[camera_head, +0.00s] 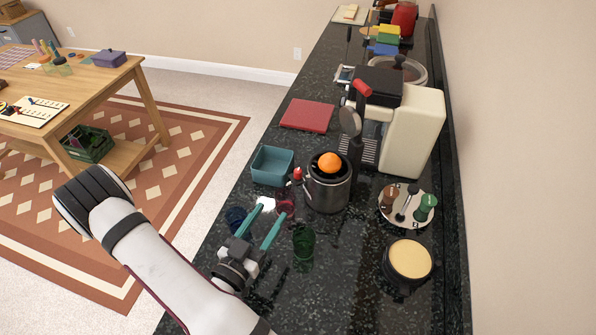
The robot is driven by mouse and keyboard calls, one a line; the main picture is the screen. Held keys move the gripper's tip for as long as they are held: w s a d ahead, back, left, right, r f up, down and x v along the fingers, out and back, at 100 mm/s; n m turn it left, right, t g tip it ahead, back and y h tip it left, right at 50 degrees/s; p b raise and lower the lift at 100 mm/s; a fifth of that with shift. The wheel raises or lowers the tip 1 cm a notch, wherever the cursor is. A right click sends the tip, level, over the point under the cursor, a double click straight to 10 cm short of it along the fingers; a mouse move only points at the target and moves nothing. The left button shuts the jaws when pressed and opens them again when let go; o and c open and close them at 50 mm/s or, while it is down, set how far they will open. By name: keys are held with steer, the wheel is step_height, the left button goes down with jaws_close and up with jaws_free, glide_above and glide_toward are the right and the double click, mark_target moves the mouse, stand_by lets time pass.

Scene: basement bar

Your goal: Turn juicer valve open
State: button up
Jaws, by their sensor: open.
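The juicer (328,193) is a dark metallic cylinder standing upright on the dark stone counter, with an orange (330,162) on top. Its valve (296,174) shows as a small red piece on the juicer's left side. Whether the valve is open or shut is too small to tell. My gripper (271,211), with two teal fingers, is open and empty over the counter. Its fingertips are apart from the valve, below and to the left of it in the picture. A red glass (285,206) is close to the fingertips.
A dark blue glass (235,218) stands left of my gripper and a green glass (303,242) right of it. A teal bin (272,167) is left of the valve. A cream coffee machine (413,130) stands behind the juicer. A round tray (407,207) holds shakers.

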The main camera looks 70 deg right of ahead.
mark_target(296, 176)
steer(key=d, duration=0.5)
steer(key=s+d, duration=0.1)
steer(key=d, duration=0.3)
steer(key=s+d, duration=0.1)
steer(key=d, duration=0.4)
steer(key=shift+s+d, duration=0.25)
steer(key=shift+d, duration=0.05)
jaws_close()
